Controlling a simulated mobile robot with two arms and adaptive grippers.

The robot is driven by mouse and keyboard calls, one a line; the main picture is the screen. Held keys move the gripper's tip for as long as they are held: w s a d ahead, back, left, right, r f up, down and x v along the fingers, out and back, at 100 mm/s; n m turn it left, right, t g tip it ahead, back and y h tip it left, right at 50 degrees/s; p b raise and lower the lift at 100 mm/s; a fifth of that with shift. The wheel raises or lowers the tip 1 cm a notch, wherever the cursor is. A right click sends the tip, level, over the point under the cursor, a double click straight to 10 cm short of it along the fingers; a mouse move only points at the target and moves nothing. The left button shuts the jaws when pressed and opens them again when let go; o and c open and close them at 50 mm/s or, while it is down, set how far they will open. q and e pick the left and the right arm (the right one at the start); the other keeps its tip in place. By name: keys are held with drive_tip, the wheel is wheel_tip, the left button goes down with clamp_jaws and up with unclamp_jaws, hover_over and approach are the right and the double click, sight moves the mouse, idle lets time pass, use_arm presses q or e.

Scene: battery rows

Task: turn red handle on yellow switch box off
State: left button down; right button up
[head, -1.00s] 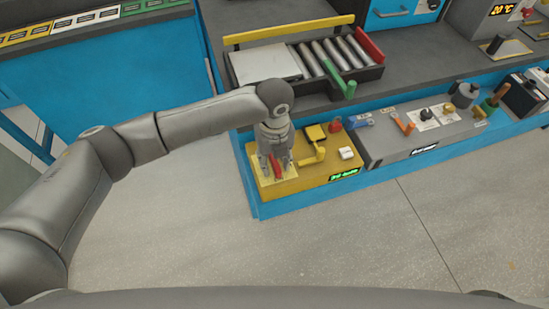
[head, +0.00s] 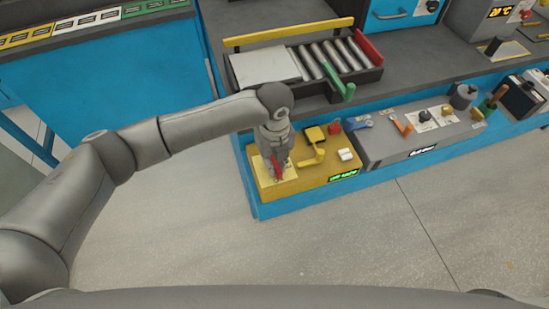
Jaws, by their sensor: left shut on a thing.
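The yellow switch box (head: 310,183) stands on the low blue-edged bench, with a small green-lit display (head: 343,177) on its front. The red handle (head: 277,167) sits over a pale yellow plate (head: 290,173) on the box's left part. My left gripper (head: 276,170) points down over that plate and is shut on the red handle. The fingers hide part of the handle, so its exact angle is hard to tell. My right gripper is not in view.
A yellow lever (head: 315,158), a red knob (head: 334,127) and a white switch (head: 345,155) are close by on the box's right part. A grey box (head: 385,150) with an orange lever (head: 402,127) adjoins it. A roller tray (head: 309,72) stands behind. The floor in front is clear.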

use_arm(q)
drive_tip(key=n+p, duration=0.6)
drive_tip(key=shift+d+r, duration=0.1)
drive_tip(key=shift+r, duration=0.15)
drive_tip(key=shift+n+p, duration=0.9)
drive_tip(key=shift+p, duration=0.1)
drive_tip(key=n+p, duration=0.4)
drive_tip(key=n, duration=0.1)
drive_tip(key=shift+w, duration=0.1)
drive_tip(key=shift+w+f+n+p, duration=0.1)
drive_tip(key=shift+f+n+p, duration=0.1)
drive_tip(key=shift+n+p, duration=1.4)
drive_tip(key=shift+n+b, duration=0.4)
drive_tip(key=shift+n, duration=0.2)
drive_tip(key=c, duration=1.4)
unclamp_jaws()
